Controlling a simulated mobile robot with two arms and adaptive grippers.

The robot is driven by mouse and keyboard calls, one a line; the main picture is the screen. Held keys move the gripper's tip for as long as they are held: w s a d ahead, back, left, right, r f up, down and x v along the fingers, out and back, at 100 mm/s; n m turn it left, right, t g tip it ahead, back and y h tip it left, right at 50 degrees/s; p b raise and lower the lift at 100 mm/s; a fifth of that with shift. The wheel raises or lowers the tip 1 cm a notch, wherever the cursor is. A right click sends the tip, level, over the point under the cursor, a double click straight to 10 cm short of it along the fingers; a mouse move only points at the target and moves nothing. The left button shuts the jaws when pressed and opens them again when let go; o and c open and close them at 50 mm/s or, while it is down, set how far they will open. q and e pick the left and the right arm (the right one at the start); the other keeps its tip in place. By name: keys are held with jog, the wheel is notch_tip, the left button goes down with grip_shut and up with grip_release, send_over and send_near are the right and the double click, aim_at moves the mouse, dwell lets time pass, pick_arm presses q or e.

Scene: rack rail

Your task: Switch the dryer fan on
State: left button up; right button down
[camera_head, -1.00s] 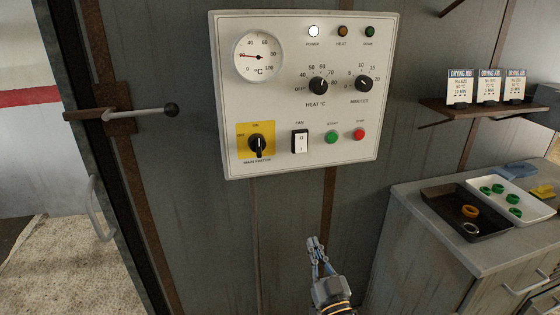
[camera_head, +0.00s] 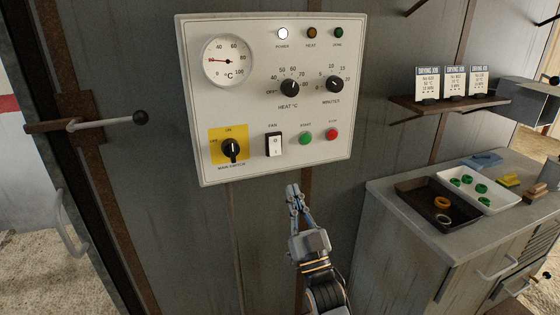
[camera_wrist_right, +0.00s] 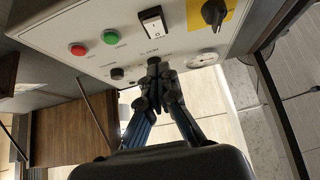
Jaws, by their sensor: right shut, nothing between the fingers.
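The dryer's control panel (camera_head: 260,110) is a pale box on the grey cabinet wall. Its fan switch (camera_head: 274,145) is a black-framed white rocker marked FAN, between the main switch (camera_head: 231,150) on a yellow plate and the green START button (camera_head: 306,138). The rocker also shows in the right wrist view (camera_wrist_right: 152,22). The white power lamp (camera_head: 283,33) looks lit. My right gripper (camera_head: 292,188) is shut and empty, just below the panel's lower edge and apart from the switch; its fingers show in the right wrist view (camera_wrist_right: 153,66). My left gripper is not in view.
A red STOP button (camera_head: 332,134) sits right of START. A lever handle with a black knob (camera_head: 139,118) sticks out left of the panel. At right are a shelf with cards (camera_head: 450,104) and a counter with a dark tray (camera_head: 412,210) and a white tray (camera_head: 503,207).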

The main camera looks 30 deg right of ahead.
aim_at(276, 153)
jog(key=p+x, duration=0.1)
jog(key=x, duration=0.2)
jog(key=f+p+x, duration=0.1)
jog(key=x, duration=0.1)
jog(key=w+p+x, duration=0.1)
jog(key=x, duration=0.2)
jog(key=shift+w+d+f, duration=0.15)
jog(key=shift+w+d, duration=0.1)
jog(key=shift+w, duration=0.15)
jog(key=shift+w+d+f, duration=0.1)
jog(key=shift+w, duration=0.35)
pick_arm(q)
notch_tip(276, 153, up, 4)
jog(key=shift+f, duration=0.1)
pick_arm(e)
jog(key=b, duration=0.1)
jog(key=w+b, duration=0.1)
jog(key=b, duration=0.1)
jog(key=shift+d+f+t+h, duration=0.1)
jog(key=shift+f+t+h, duration=0.15)
jog(key=shift+t+h, duration=0.05)
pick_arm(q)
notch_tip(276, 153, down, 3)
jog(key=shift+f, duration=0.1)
pick_arm(e)
jog(key=shift+s, duration=0.15)
